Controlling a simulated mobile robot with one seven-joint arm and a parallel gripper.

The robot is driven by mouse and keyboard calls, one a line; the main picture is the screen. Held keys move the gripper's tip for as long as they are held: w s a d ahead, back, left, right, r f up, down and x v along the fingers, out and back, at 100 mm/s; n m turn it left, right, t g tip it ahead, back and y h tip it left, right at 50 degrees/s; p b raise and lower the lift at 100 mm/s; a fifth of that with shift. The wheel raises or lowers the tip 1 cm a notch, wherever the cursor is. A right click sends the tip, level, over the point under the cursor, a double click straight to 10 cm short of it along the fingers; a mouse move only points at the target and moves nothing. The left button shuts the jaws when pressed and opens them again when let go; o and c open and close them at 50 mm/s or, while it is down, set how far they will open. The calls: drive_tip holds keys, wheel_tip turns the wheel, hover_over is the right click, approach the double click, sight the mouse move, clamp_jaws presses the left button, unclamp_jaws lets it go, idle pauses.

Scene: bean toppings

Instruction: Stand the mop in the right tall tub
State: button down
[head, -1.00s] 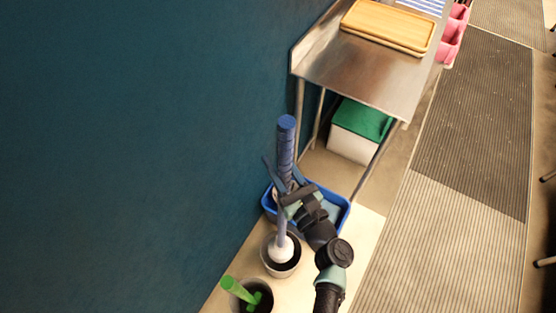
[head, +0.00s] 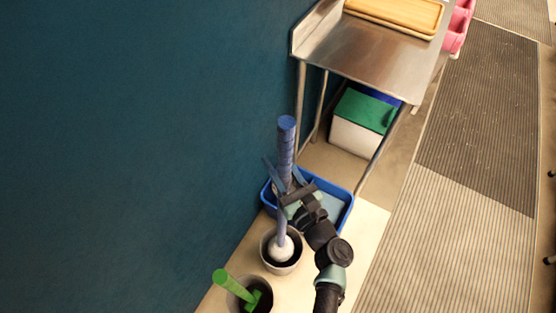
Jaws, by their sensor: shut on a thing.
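The mop has a blue handle (head: 286,145) and a round white head (head: 281,249). It stands nearly upright, head down. My gripper (head: 283,186) is shut on the handle around its middle. The white head shows inside the rim outline of the right tall tub (head: 270,264), a grey round tub with a dark inside. I cannot tell how deep the head sits or whether it touches the bottom. The left tall tub (head: 232,301) holds a green-handled tool (head: 230,283) and is cut off by the lower edge of the view.
A blue tray (head: 343,212) lies just behind the gripper. A steel table (head: 370,55) with a wooden board (head: 400,14) stands further back, with a green-lidded white box (head: 358,125) under it. The dark blue wall (head: 130,150) is close on the left.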

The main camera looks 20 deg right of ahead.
wheel_tip(320, 180, down, 6)
drive_tip(key=b, duration=0.5)
drive_tip(key=shift+f+b, duration=0.2)
drive_tip(key=shift+b, duration=0.15)
drive_tip(key=c, duration=0.6)
unclamp_jaws()
drive_tip(key=shift+o, duration=0.8)
drive_tip(key=shift+s+f, duration=0.1)
drive_tip(key=v, duration=1.2)
drive_tip(key=shift+s, duration=0.4)
drive_tip(key=shift+d, duration=0.1)
